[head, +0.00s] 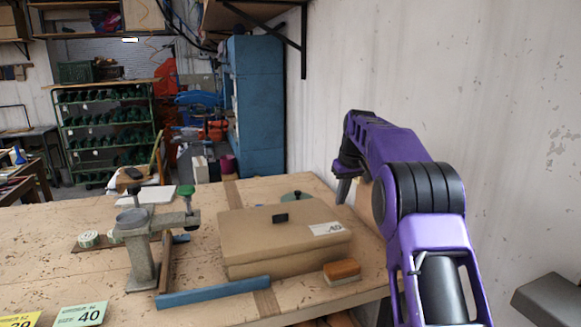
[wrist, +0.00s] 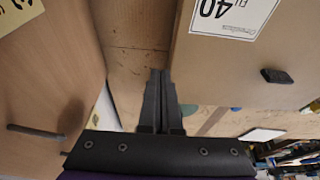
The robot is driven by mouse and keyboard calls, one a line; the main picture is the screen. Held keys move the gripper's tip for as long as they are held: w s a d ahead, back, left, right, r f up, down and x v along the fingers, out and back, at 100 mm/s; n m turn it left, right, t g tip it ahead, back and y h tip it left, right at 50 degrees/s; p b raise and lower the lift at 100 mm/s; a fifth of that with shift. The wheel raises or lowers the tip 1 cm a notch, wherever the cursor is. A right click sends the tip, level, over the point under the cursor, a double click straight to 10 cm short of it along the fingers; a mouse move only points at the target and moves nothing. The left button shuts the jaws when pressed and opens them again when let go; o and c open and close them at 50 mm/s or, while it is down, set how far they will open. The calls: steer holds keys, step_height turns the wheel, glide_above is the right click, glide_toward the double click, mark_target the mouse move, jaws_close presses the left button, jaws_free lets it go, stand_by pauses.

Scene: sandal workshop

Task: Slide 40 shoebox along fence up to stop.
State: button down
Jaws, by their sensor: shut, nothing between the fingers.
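The size 40 shoebox (head: 275,245) is a closed brown cardboard box with a white label and a black tab on its lid. It lies flat on the bench, and its label also shows in the wrist view (wrist: 232,12). A blue bar (head: 213,291), apparently the fence, lies along its near side. A brown wooden bar (head: 165,262), perhaps the stop, stands off to the left, with bare bench between it and the box. My gripper (head: 343,190) is shut and empty beyond the box's right side. In the wrist view its fingers (wrist: 160,100) point between two boxes; contact is unclear.
Another brown box (head: 378,203) is partly hidden behind my arm at the right wall. A brush (head: 341,271) lies by the box's near right corner. A metal clamp stand (head: 141,248) stands at left. Number cards (head: 80,315) lie at the front left.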

steer(key=shift+f, duration=0.1)
step_height(320, 180, down, 3)
steer(key=shift+f+b, duration=0.1)
steer(key=shift+b, duration=0.6)
